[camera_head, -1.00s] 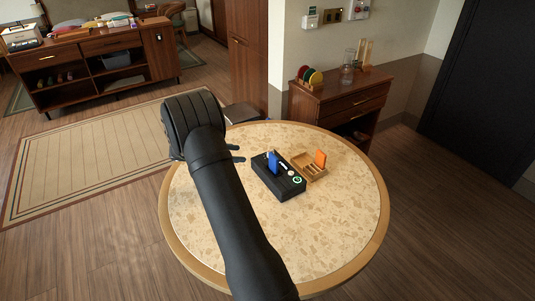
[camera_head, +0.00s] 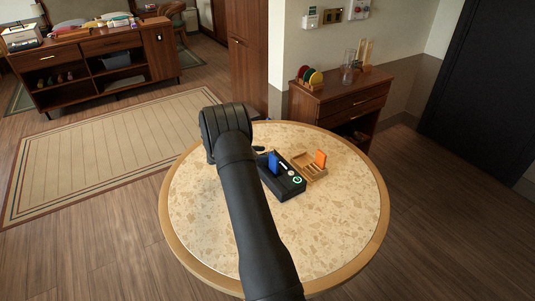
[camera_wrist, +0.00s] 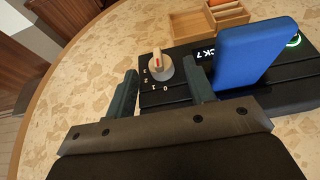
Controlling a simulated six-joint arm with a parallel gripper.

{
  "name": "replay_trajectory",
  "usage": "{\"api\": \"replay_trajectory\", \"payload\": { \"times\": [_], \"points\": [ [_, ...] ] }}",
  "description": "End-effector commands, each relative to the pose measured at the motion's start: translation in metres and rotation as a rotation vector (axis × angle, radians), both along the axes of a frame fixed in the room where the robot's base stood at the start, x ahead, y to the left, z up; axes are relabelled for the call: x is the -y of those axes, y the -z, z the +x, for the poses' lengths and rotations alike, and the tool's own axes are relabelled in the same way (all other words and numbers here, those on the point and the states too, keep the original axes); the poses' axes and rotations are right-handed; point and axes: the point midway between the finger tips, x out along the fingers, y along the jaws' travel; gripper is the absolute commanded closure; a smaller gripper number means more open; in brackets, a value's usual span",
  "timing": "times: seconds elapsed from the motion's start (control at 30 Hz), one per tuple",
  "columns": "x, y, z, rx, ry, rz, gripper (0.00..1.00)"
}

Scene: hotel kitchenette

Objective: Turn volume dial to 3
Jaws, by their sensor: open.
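The black player box (camera_head: 289,189) sits on the round table, and it also shows in the wrist view (camera_wrist: 265,97). The pale round volume dial (camera_wrist: 160,68) is at its left end in the wrist view. In the head view my arm hides the dial.
A blue card (camera_wrist: 248,53) stands upright in the box, close to my right finger. A green-lit ring (camera_wrist: 294,41) is beyond it. A wooden tray (camera_head: 311,173) with an orange card (camera_head: 320,158) is beside the box. The near tabletop (camera_head: 320,235) is clear.

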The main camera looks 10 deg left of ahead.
Motion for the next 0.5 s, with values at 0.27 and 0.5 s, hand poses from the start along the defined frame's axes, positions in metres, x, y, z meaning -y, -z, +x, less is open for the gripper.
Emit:
{"api": "replay_trajectory", "payload": {
  "times": [0.27, 0.5],
  "points": [
    [0.015, 0.009, 0.015, 0.001, 0.0, 0.001, 0.51],
    [0.016, 0.009, 0.016, 0.001, 0.0, 0.001, 0.51]
  ]
}}
